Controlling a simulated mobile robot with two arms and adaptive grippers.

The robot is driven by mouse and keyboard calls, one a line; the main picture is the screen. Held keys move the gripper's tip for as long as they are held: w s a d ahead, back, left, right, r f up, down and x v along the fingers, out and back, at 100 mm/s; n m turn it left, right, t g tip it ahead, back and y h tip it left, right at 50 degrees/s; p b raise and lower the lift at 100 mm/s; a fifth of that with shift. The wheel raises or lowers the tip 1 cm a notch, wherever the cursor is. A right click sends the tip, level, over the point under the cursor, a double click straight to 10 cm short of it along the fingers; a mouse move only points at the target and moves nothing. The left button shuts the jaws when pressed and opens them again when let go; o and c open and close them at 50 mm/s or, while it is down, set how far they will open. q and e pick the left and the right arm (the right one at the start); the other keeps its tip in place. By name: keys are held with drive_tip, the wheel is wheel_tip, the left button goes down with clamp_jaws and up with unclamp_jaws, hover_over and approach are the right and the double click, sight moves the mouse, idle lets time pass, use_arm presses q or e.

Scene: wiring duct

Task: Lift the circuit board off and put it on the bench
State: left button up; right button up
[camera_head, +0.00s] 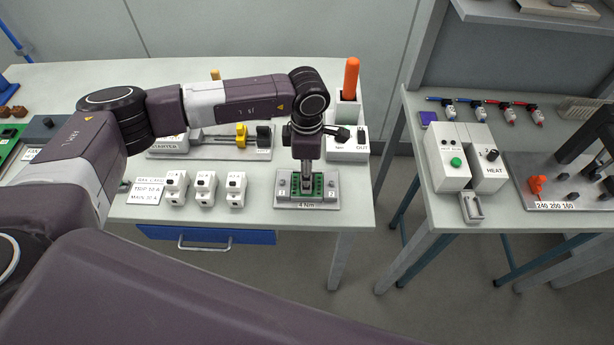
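The green circuit board (318,184) sits in a grey fixture (291,203) near the front right of the left bench (340,218). The fixture has blocks marked 1 and 2 at its sides and a "4 Nm" label in front. My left gripper (306,176) points straight down over the middle of the board and hides part of it. Its fingers are small and dark here, so I cannot tell whether they are open or shut, or whether they touch the board. My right gripper is not in view.
Several white switch modules (205,188) stand left of the fixture. A starter panel with a yellow part (241,135) is behind them. An orange-handled tool (351,78) stands in a holder behind right. A second bench (420,213) with a heat unit (490,158) lies right, across a gap.

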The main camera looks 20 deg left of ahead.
use_arm(q)
drive_tip(key=shift+f, duration=0.8)
drive_tip(key=shift+c, duration=0.5)
drive_tip(key=c, duration=1)
